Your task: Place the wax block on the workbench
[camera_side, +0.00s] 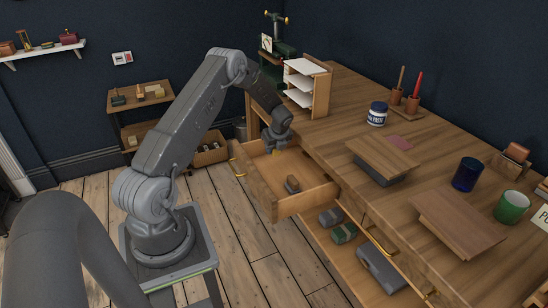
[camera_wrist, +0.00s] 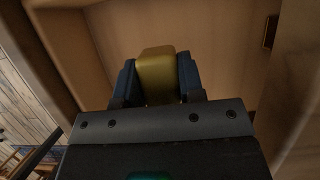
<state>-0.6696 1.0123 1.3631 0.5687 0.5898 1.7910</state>
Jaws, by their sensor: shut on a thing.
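My gripper (camera_side: 276,146) reaches down into the back of an open upper drawer (camera_side: 300,202) of the workbench in the side view. In the wrist view my gripper (camera_wrist: 157,80) has its dark blue jaws closed on the two sides of a yellow block, which looks like the wax block (camera_wrist: 157,72). The drawer floor lies below it in that view; I cannot tell whether the block touches it. The wooden workbench (camera_side: 345,105) top stands to the right of the drawer, above it.
A lower drawer (camera_side: 345,262) is also open, with several items. On the bench stand a white shelf unit (camera_side: 308,88), a jar (camera_side: 377,113), boards (camera_side: 383,154), a blue cup (camera_side: 467,174) and a green mug (camera_side: 512,207).

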